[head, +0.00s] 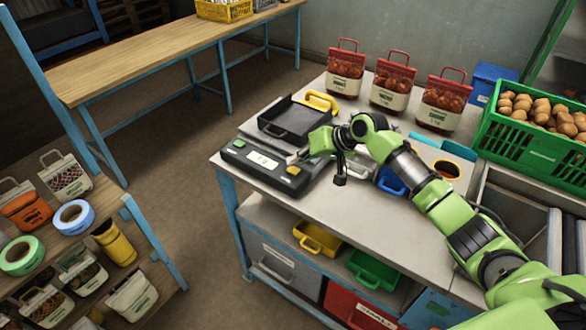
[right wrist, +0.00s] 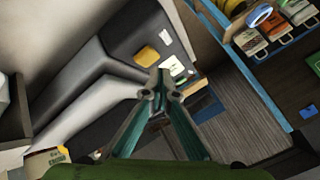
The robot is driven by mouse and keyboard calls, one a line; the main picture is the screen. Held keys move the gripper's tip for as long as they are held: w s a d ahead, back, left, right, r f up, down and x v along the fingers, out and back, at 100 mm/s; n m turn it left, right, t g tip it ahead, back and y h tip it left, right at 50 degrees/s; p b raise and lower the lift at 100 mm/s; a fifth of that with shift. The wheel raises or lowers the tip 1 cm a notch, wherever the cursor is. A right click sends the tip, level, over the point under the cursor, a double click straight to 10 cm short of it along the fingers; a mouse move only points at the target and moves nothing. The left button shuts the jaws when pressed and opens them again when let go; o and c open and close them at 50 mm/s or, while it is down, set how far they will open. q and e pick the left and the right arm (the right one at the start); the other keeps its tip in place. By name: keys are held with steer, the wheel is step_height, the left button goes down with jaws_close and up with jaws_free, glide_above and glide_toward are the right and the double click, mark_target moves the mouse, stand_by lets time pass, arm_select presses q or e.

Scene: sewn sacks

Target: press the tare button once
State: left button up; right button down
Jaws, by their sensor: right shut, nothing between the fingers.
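A dark scale console (head: 268,176) lies along the front left edge of the grey workbench, below the scale's black tray (head: 296,120). It carries a yellow-orange button (head: 293,170), a light display and a green button (head: 239,143). I cannot read which button is labelled tare. In the right wrist view the yellow button (right wrist: 147,56) sits beside a small white label. My right gripper (head: 297,158) is shut and empty, close above the console near the yellow button. In the right wrist view its fingertips (right wrist: 164,84) appear just below that button; contact does not show. My left gripper is not in view.
A yellow scoop-like handle (head: 322,101) lies by the tray. Red-topped sacks (head: 393,82) stand at the back, and a green crate (head: 520,138) of potatoes stands right. A shelf with sacks and tape rolls (head: 73,217) is at left. Open floor lies between.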

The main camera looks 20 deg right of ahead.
mark_target(295, 170)
step_height(295, 170, up, 5)
steer(key=p, duration=0.4)
steer(key=shift+s+f, duration=0.1)
steer(key=shift+f, duration=0.05)
stand_by(0.5)
